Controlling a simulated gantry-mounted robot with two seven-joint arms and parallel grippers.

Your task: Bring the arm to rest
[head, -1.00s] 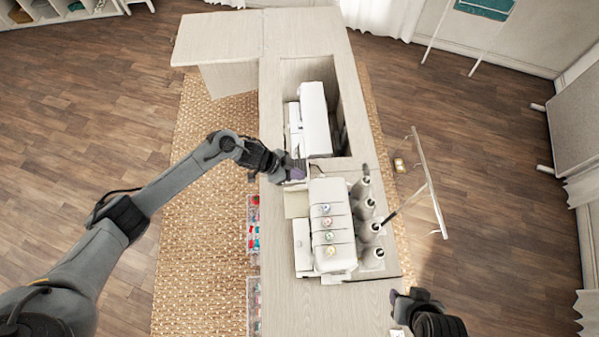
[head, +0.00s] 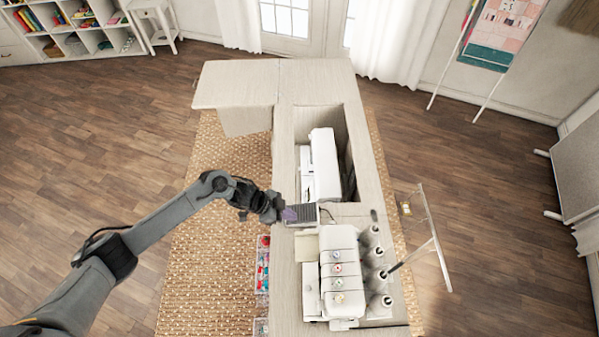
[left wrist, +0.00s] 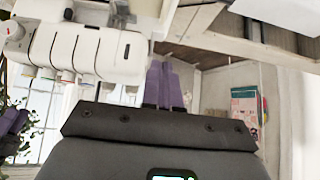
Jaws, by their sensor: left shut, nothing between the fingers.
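My left gripper (head: 288,214) is shut and empty, its purple fingertips close together. It hovers over the left edge of the sewing cabinet (head: 291,312), beside a grey ribbed pedal-like piece (head: 303,213); I cannot tell whether they touch. The shut purple fingers (left wrist: 165,85) also show in the left wrist view. The white serger (head: 343,265) stands just nearer than the gripper, and also shows at upper left in the left wrist view (left wrist: 85,50). The white sewing machine (head: 325,165) sits in the cabinet opening, farther back. My right gripper is not in the head view.
Thread cones (head: 376,275) stand right of the serger, near a thin metal stand (head: 435,235). A tray of coloured items (head: 263,265) lies along the cabinet's left side. The woven rug (head: 210,270) is open to the left. A purple shape (left wrist: 12,130) at the left wrist view's edge is unclear.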

